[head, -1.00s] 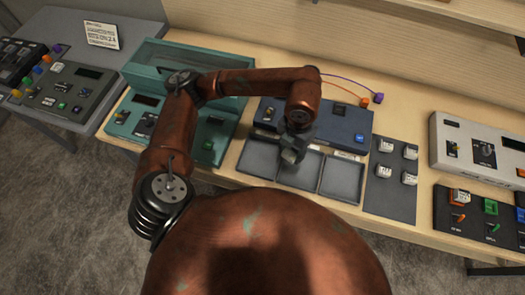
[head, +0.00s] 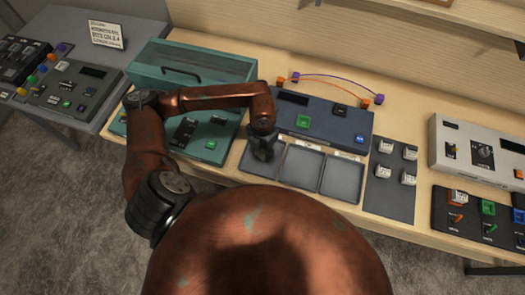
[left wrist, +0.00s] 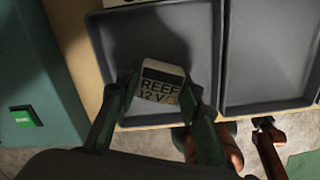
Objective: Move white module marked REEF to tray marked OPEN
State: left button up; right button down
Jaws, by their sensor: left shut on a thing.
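My left gripper (head: 263,152) is over the leftmost of three grey trays (head: 258,174) on the bench. In the left wrist view its fingers (left wrist: 160,85) are shut on a small white module (left wrist: 161,90) with the print REEF 12V. The leftmost tray (left wrist: 155,30) shows beneath and behind the module. I cannot tell whether the module touches the tray floor. The gripper hides the module in the head view. The middle tray (head: 300,166) and right tray (head: 342,179) look empty. The tray labels are too small to read. My right gripper is not in view.
A blue console (head: 325,124) with cables stands behind the trays. A teal console (head: 205,142) is at the left. A dark panel (head: 389,198) with several white modules is at the right, beside a white console (head: 460,155).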

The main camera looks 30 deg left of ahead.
aim_at(263, 151)
pick_arm(q)
jog(key=shift+f, duration=0.25)
jog(key=shift+f, duration=0.1)
jog(key=shift+f, duration=0.15)
jog(key=o, duration=1.2)
jog(key=shift+c, duration=0.2)
notch_tip(263, 151, up, 13)
jog(key=shift+f+b, duration=0.2)
jog(key=shift+b, duration=0.1)
